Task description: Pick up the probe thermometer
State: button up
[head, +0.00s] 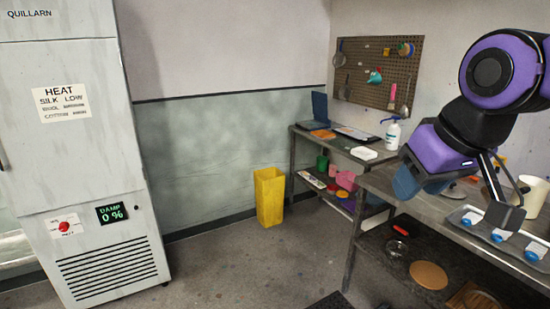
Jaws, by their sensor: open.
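I cannot clearly pick out the probe thermometer in the head view. Small white and blue items (502,236) lie in a grey tray at the right, but they are too small to name. My gripper (455,200) hangs over the right-hand metal bench. Its two fingers are spread wide apart, and no held object shows between them. The gripper and my arm hide part of the bench top behind them.
The right-hand bench (376,180) has a lower shelf with a round brown board (428,275). A white mug (529,196) stands beside the tray (462,217). A spray bottle (392,135) stands on the far bench. A yellow bin (269,198) stands on open floor.

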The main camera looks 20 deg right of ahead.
aim_at(504, 159)
jog(key=i+z, duration=0.35)
jog(key=i, duration=0.35)
jog(key=i+j+z, duration=0.3)
jog(key=i, duration=0.35)
jog(key=i+l+z, duration=0.1)
jog(key=i+z, duration=0.15)
jog(key=z, duration=0.2)
jog(key=i+z, duration=0.25)
jog(key=z, duration=0.25)
jog(key=i+z, duration=0.3)
jog(key=z, duration=0.15)
jog(key=i+j+z, duration=0.2)
jog(key=z, duration=0.3)
